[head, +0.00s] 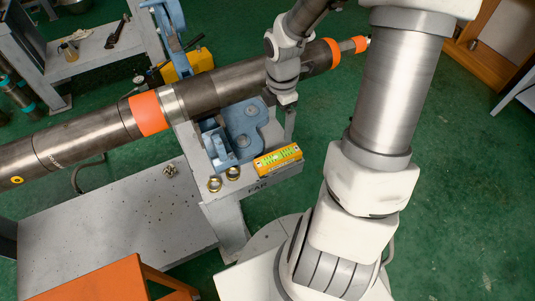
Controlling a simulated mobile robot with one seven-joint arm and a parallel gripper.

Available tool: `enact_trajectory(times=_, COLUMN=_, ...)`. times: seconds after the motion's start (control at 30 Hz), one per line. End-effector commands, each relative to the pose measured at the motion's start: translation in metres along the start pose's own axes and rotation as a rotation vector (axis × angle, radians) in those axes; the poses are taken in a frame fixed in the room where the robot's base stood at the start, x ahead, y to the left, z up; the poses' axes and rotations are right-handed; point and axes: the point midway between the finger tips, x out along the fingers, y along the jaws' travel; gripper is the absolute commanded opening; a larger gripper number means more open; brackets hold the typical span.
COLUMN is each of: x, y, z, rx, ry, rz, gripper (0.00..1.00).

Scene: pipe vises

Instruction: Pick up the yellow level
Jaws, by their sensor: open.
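The yellow level (278,160) is a small bar with a green face. It lies near the front edge of the grey stand (262,186), just in front of the blue vise (244,124). My gripper (284,101) is at the end of my wrist, pointing down, above and behind the level in the picture and apart from it. It is open and shows no object in it. Its fingertips are small and hard to make out here. The level is unobstructed.
A long steel pipe (220,88) with orange bands runs across the scene behind the vise. Two brass rings (214,184) sit left of the level. An orange stand (110,283) is at the lower left. Green floor (460,200) is clear on the right.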

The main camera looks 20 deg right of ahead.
Motion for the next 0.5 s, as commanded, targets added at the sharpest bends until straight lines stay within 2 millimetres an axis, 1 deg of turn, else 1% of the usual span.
enact_trajectory(times=0.03, x=-0.004, y=-0.001, z=0.003, rx=0.001, ry=0.001, rz=0.001, gripper=0.95)
enact_trajectory(times=0.07, x=-0.004, y=-0.001, z=0.004, rx=0.001, ry=0.001, rz=0.001, gripper=0.95)
enact_trajectory(times=0.17, x=0.003, y=-0.001, z=0.004, rx=-0.001, ry=0.003, rz=0.002, gripper=0.95)
enact_trajectory(times=0.27, x=0.021, y=-0.002, z=0.004, rx=-0.004, ry=0.003, rz=0.0, gripper=0.95)
enact_trajectory(times=0.5, x=0.076, y=-0.002, z=0.003, rx=-0.004, ry=0.003, rz=-0.001, gripper=0.95)
